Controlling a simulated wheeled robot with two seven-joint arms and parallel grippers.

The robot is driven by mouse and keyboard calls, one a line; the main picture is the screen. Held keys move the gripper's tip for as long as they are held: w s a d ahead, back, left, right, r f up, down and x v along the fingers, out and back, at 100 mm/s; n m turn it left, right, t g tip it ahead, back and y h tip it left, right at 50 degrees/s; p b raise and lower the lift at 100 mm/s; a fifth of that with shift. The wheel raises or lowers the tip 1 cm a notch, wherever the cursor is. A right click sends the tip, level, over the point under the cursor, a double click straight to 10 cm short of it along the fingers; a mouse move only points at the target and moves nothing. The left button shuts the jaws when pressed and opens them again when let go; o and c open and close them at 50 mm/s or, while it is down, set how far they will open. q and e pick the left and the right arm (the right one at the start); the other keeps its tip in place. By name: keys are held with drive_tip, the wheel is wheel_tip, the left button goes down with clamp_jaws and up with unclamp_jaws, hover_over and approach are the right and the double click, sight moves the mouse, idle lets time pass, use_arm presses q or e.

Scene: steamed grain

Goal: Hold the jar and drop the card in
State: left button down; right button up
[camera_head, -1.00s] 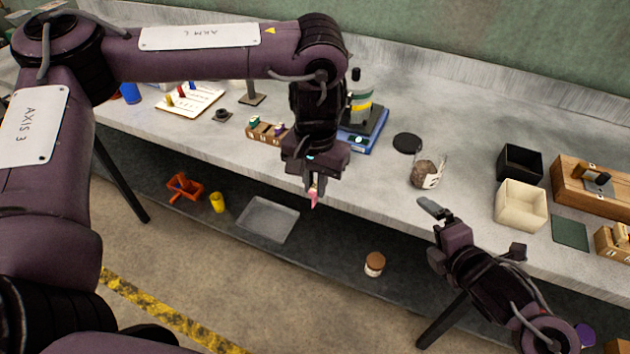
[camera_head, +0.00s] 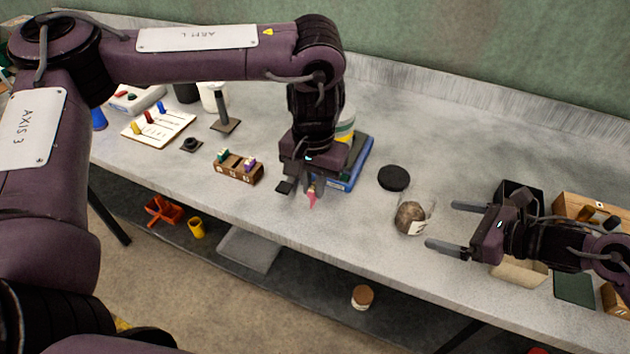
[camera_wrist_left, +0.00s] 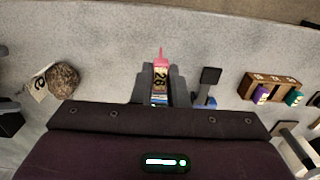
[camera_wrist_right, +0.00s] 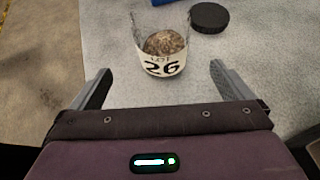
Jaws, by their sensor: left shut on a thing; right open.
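The jar (camera_head: 411,218) is clear glass with brown grainy contents and a pale label. It stands upright on the bench, and its label reads "26" in the right wrist view (camera_wrist_right: 163,66). It also shows at the left of the left wrist view (camera_wrist_left: 62,78). My left gripper (camera_head: 300,190) is shut on the card (camera_wrist_left: 160,75), a small tag with a pink tip and "26" on it, held above the bench left of the jar. My right gripper (camera_head: 447,225) is open and empty, its fingers pointing at the jar from the right, apart from it.
A black round lid (camera_head: 394,178) lies behind the jar. A blue-based device (camera_head: 350,170) stands behind my left gripper. A wooden rack (camera_head: 238,170) with coloured pieces is further left. A cream bin (camera_head: 518,272) and a green mat (camera_head: 574,289) lie right, partly behind my right arm.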

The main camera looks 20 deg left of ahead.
sight(424, 220)
use_arm(q)
drive_tip(key=shift+w+f, duration=0.35)
drive_tip(key=shift+f, duration=0.1)
use_arm(e)
drive_tip(key=x, duration=0.4)
drive_tip(key=shift+w+a+f, duration=0.15)
drive_tip(key=shift+w+f, duration=0.05)
drive_tip(key=shift+w, duration=0.15)
use_arm(q)
wheel_tip(424, 220, down, 3)
drive_tip(key=b, duration=0.3)
drive_tip(key=shift+s+r, duration=0.1)
drive_tip(key=shift+r, duration=0.1)
use_arm(e)
drive_tip(key=shift+f+x, duration=0.2)
drive_tip(key=shift+x, duration=0.85)
use_arm(q)
drive_tip(key=shift+f+b, duration=0.4)
drive_tip(key=shift+b, duration=0.1)
use_arm(e)
drive_tip(key=shift+a+f, duration=0.15)
drive_tip(key=shift+a, duration=0.1)
use_arm(q)
drive_tip(key=shift+f+b, duration=0.5)
use_arm(e)
drive_tip(key=shift+w+a+f, duration=0.15)
drive_tip(key=shift+w+a, duration=0.1)
drive_tip(key=shift+a, duration=0.25)
